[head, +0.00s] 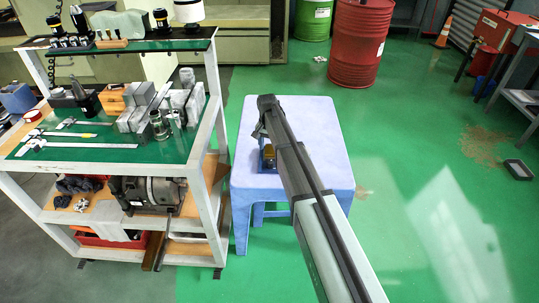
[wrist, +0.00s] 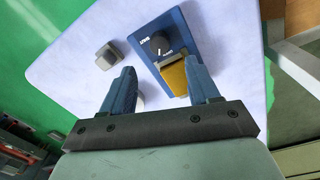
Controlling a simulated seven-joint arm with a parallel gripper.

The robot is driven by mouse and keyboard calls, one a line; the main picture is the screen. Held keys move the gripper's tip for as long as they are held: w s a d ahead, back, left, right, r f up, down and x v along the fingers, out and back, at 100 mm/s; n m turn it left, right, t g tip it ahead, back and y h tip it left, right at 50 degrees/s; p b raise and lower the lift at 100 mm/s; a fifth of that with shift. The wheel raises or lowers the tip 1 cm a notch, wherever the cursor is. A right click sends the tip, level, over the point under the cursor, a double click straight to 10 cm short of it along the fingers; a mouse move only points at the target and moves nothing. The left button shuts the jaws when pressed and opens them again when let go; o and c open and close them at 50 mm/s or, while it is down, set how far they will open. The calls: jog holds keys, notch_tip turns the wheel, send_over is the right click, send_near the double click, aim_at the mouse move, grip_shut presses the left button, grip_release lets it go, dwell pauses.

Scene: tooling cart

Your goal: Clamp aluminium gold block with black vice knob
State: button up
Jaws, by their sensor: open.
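A blue vice fixture (wrist: 175,40) with a black knob (wrist: 158,43) lies on the pale stool top. The gold block (wrist: 174,76) sits at the vice's near edge, beside the knob; my right finger overlaps part of it. In the head view the gold block (head: 269,153) shows partly beside my arm, which hides much of the vice. My gripper (wrist: 160,66) is open, its blue fingers apart below the knob in the wrist view, with nothing seen held. I cannot tell whether the right finger touches the block.
A small grey block (wrist: 105,57) lies on the stool left of the vice. The stool (head: 320,125) stands on green floor. A white-framed cart (head: 215,150) with tools and blocks stands close on its left.

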notch_tip(320, 180, up, 5)
send_over(270, 162)
jog(key=shift+w+a, duration=0.2)
jog(key=shift+a, duration=0.1)
jog(key=f+n, duration=0.1)
jog(key=f, duration=0.3)
jog(key=f+n, duration=0.2)
jog(key=f, duration=0.3)
jog(key=f+n, duration=0.1)
jog(key=f, duration=0.3)
jog(key=shift+s+d+f+n+y, duration=0.2)
jog(key=shift+d+n+y, duration=0.1)
jog(key=shift+d+y, duration=0.1)
dwell(0.4)
jog(key=shift+c, duration=0.3)
jog(key=c, duration=1)
